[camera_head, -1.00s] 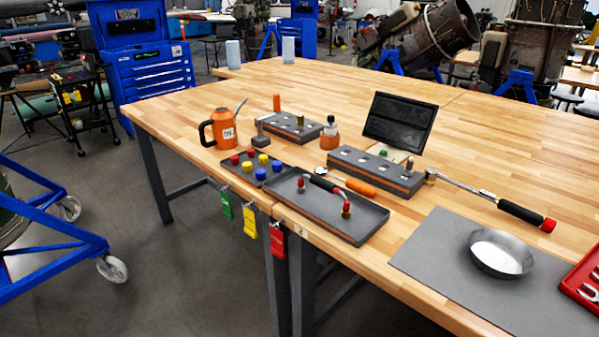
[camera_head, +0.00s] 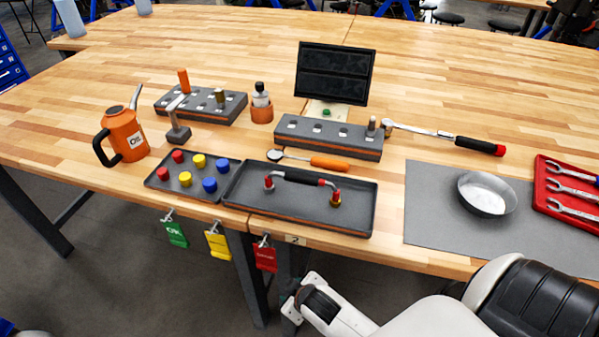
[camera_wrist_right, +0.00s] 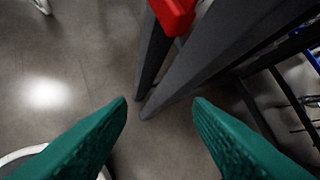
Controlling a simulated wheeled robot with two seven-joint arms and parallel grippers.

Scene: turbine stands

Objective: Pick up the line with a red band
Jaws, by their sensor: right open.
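A short black line (camera_head: 300,177) with a red band near its right end lies in the dark grey tray (camera_head: 240,203) at the table's front edge. Its two ends bend down to fittings, reddish at the left and brass-coloured at the right. My right gripper comes in low at the bottom of the head view, below the table edge and in front of the tray; its fingers are hard to make out there. In the right wrist view my right gripper (camera_wrist_right: 160,102) has its two green fingers apart with nothing between them. My left gripper is not in view.
Green, yellow and red tags (camera_head: 265,257) hang from the table's front edge, near my right arm. A tray of coloured caps (camera_head: 160,182) adjoins the line's tray. Behind are an orange-handled tool (camera_head: 330,163) and a block with holes (camera_head: 330,138). A metal bowl (camera_head: 487,194) stands right.

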